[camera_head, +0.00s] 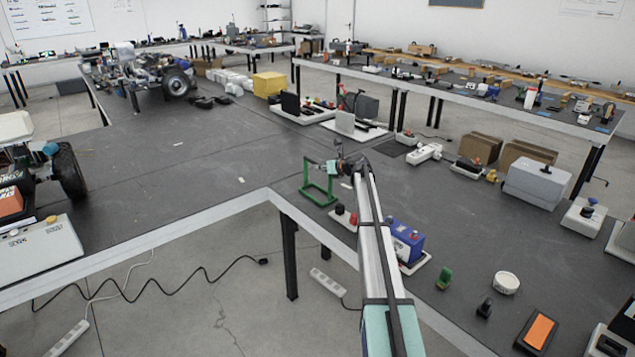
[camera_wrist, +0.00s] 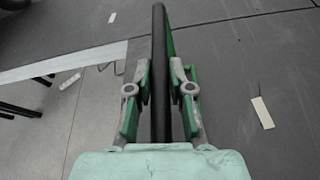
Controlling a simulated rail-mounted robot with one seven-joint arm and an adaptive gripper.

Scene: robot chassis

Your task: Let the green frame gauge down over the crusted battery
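The green frame gauge (camera_head: 319,196) is an open, box-like frame near the inner corner of the dark table in the head view. My gripper (camera_head: 333,168) is at its upper right side. In the wrist view, my gripper (camera_wrist: 160,90) has its fingers close on both sides of a long black bar (camera_wrist: 159,45), with a green edge of the gauge beside it. I cannot tell whether the gauge's base touches the table. A blue battery (camera_head: 408,240) stands on a pale base to the right of my arm, partly hidden by it. Any crust is too small to make out.
A pale base with red and black knobs (camera_head: 345,215) lies between the gauge and my arm. A green item (camera_head: 444,278), a white round dish (camera_head: 506,283) and an orange-topped box (camera_head: 538,331) lie at the right. The table left of the gauge is clear.

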